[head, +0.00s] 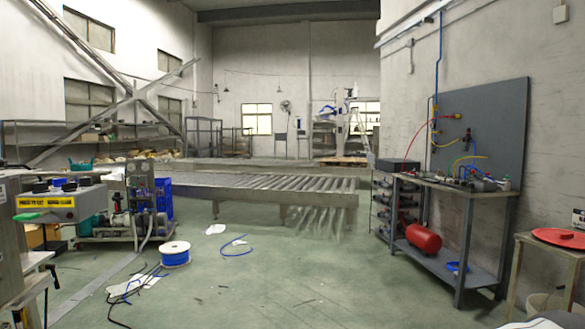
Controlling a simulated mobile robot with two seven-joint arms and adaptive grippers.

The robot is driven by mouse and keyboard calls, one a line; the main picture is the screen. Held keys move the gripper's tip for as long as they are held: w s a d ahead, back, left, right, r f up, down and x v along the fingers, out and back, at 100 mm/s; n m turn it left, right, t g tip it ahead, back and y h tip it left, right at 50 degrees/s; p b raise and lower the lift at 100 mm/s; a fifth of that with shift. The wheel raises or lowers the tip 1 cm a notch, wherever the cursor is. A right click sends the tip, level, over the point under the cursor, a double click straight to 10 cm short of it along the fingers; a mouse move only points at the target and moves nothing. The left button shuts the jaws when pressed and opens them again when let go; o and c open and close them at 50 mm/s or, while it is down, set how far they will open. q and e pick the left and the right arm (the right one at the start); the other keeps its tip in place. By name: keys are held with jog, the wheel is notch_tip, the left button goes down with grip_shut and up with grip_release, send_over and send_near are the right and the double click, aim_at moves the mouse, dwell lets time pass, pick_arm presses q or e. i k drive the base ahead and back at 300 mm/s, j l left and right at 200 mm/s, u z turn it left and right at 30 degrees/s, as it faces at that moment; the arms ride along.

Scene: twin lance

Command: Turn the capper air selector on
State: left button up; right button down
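No part clearly marked as the capper air selector can be made out. A grey control box (85,204) with black knobs on top, a yellow label (46,202) and a green part (28,217) stands at the left edge. A dark panel (495,120) on the right wall carries coloured air hoses and small fittings. More fittings (480,180) lie on the bench in front of it, too small to tell apart. Neither of my grippers is in view.
A metal bench (448,193) stands at right, with a red tank (423,238) on its lower shelf. A roller conveyor (270,183) crosses the middle. A blue cable spool (175,254), loose hoses and paper lie on the floor at left. The centre floor (300,270) is mostly clear.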

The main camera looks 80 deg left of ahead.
aim_at(57, 182)
jog(key=i+u, duration=0.3)
jog(key=i, duration=0.25)
jog(key=i+l+u, duration=0.25)
jog(key=i, duration=0.3)
jog(key=i+l+u, duration=0.15)
jog(key=i+u, duration=0.15)
jog(key=i, duration=0.25)
jog(key=i+j+u, duration=0.2)
jog(key=u, duration=0.25)
jog(key=i+u, duration=0.75)
jog(key=u, duration=0.2)
jog(key=i+l+u, duration=0.1)
jog(key=i+u, duration=0.65)
jog(key=i, duration=0.35)
jog(key=i+u, duration=0.35)
jog(key=i, duration=0.3)
jog(key=i+l+u, duration=0.3)
jog(key=i, duration=0.3)
jog(key=i+j+u, duration=0.2)
jog(key=i+u, duration=0.95)
jog(key=u, duration=0.15)
jog(key=i+l+u, duration=0.15)
jog(key=i+u, duration=0.25)
